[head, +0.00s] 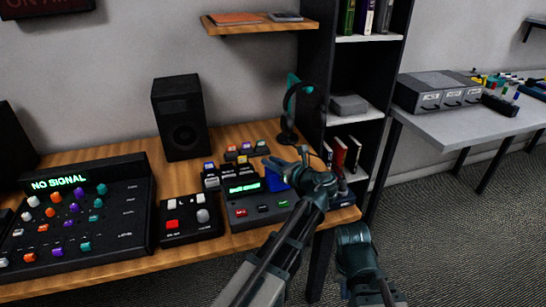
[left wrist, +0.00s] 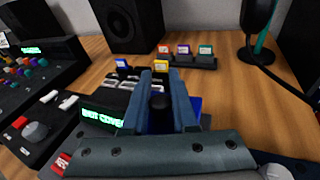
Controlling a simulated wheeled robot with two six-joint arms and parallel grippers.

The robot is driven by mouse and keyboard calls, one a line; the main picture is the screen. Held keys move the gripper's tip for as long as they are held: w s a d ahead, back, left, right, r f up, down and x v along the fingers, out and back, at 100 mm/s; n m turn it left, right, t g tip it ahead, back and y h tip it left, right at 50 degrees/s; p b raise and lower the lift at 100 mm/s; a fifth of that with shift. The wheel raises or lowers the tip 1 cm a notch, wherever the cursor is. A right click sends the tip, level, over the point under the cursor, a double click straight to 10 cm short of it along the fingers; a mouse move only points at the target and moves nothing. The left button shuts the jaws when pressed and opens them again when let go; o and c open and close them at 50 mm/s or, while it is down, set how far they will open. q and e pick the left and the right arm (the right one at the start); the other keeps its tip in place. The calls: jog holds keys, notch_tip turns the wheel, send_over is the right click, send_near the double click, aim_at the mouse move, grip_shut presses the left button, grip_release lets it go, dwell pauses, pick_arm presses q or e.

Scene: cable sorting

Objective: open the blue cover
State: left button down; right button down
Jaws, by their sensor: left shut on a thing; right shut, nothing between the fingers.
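The blue cover (head: 279,180) is on a dark device (head: 259,210) with a green-lit display near the table's right end. My left gripper (head: 276,167) reaches over the device beside the cover. In the left wrist view its two fingers (left wrist: 160,103) are shut on the cover at a small dark part between them. A blue patch of the cover (left wrist: 195,106) shows at the right finger; the rest is hidden. My right gripper (head: 355,240) is shut and empty in front of the table's right end; its fingertips are hard to make out.
A mixer panel (head: 80,225) with coloured knobs and a small control box (head: 190,217) stand left of the device. A speaker (head: 181,117) is behind. A headphone stand (head: 291,110) is at the back right, beside a dark shelf unit (head: 315,90). Small coloured blocks (left wrist: 182,52) stand behind the device.

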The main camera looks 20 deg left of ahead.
pick_arm(q)
jog(key=w+a+f+g+h+p, duration=0.1)
jog(key=g+h+p, duration=0.1)
jog(key=p, duration=0.1)
jog(key=w+a+f+m+g+h+p, duration=0.1)
jog(key=w+g+h+p, duration=0.1)
jog(key=w+a+f+m+g+h+p, duration=0.1)
jog(key=w+g+h+p, duration=0.1)
jog(key=p, duration=0.1)
jog(key=shift+w+a+f+g+p, duration=0.2)
jog(key=shift+a+f+g+p, duration=0.05)
jog(key=shift+a+g+p, duration=0.05)
jog(key=shift+w+a+f+b, duration=0.2)
jog(key=shift+w+f+b, duration=0.1)
jog(key=shift+f+b, duration=0.2)
jog(key=shift+w+f+m+g+h, duration=0.1)
jog(key=shift+f+m+g+h, duration=0.2)
jog(key=shift+f+g+h, duration=0.25)
